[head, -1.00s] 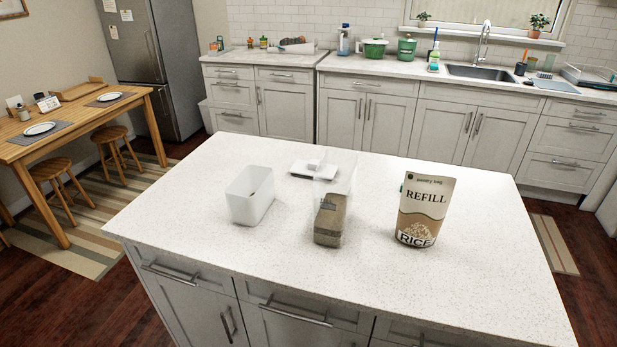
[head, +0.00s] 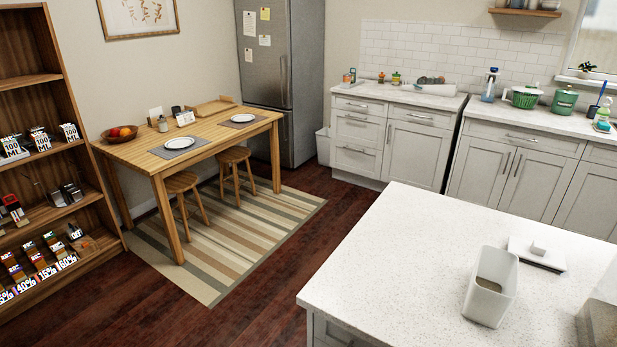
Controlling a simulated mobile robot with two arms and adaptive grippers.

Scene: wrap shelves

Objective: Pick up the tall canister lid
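A white, flat, squarish lid (head: 527,256) with a small raised block on top lies on the island counter (head: 410,262) at the right; I cannot tell for certain which canister it fits. A white open-topped canister (head: 487,300) stands upright in front of it, with something beige visible inside. A taller, see-through canister (head: 602,318) with brownish contents is cut off by the right edge of the head view. Neither of my grippers is in view.
A wooden dining table (head: 205,141) with stools and a striped rug (head: 225,240) is at the left. A wooden shelf unit (head: 35,170) with small goods stands at the far left. Dark floor lies open between the shelf and the island.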

